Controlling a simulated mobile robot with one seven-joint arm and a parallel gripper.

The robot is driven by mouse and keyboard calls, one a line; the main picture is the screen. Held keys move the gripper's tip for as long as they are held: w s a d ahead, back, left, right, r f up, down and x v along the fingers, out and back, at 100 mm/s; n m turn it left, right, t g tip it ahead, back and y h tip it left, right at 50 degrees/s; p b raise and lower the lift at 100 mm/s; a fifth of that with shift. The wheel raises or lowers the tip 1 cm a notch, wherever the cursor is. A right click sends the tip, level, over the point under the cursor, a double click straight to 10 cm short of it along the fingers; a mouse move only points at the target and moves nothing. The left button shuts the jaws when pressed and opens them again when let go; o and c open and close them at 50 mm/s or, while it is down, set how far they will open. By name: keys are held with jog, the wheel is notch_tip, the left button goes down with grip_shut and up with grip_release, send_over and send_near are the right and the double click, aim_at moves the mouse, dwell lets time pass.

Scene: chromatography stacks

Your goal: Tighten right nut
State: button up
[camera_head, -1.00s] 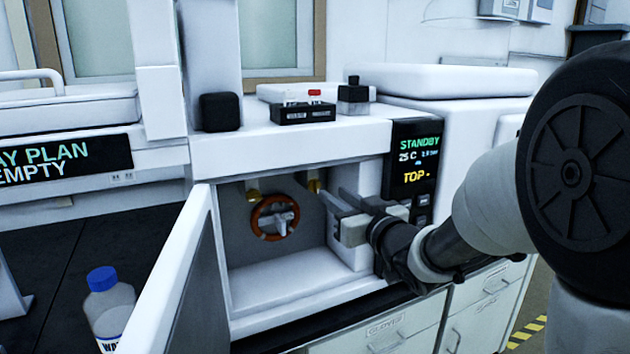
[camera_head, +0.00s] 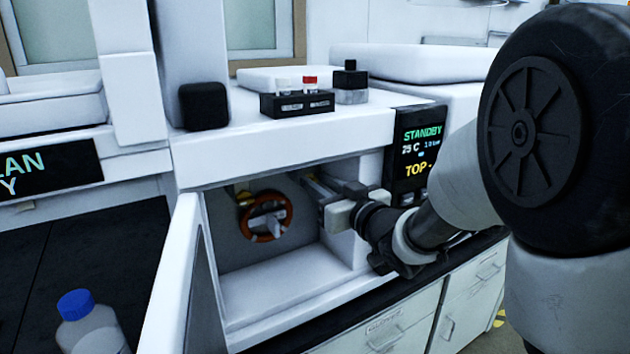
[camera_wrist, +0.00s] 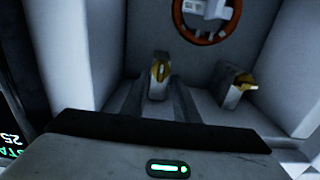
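The fingers look apart, one on each side of the nut's line, with no clear contact. The other brass nut (camera_head: 243,194) is at left in the head view and at right in the wrist view (camera_wrist: 244,83). An orange-brown ring-shaped column (camera_head: 247,226) hangs below the nuts in the head view.
The open oven door (camera_head: 176,278) stands at the left of the compartment. The compartment's right wall and status display (camera_head: 418,150) are close to my arm. A vial rack (camera_head: 297,104) and dark-capped bottle (camera_head: 350,84) stand on top. A blue-capped bottle (camera_head: 88,325) is at lower left.

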jog(key=shift+c, duration=0.2)
grip_shut()
jog(key=shift+m, duration=0.3)
jog(key=m, duration=0.1)
jog(key=m+p, duration=0.1)
jog(key=m, duration=0.1)
jog(key=shift+w+d+r+m, duration=0.1)
jog(key=shift+w+d+m, duration=0.05)
jog(key=shift+d+m, duration=0.15)
jog(key=m+p, duration=0.2)
jog(key=m, duration=0.1)
jog(key=shift+d+m, duration=0.1)
jog(key=shift+m, duration=0.2)
jog(key=m+p, duration=0.2)
jog(key=m, duration=0.1)
jog(key=m+p, duration=0.2)
jog(key=m, duration=0.1)
jog(key=f+m+p, duration=0.1)
jog(key=m+p, duration=0.1)
jog(key=m, duration=0.2)
jog(key=shift+w+d+f+p, duration=0.1)
jog(key=shift+w+p, duration=0.1)
jog(key=shift+p, duration=0.15)
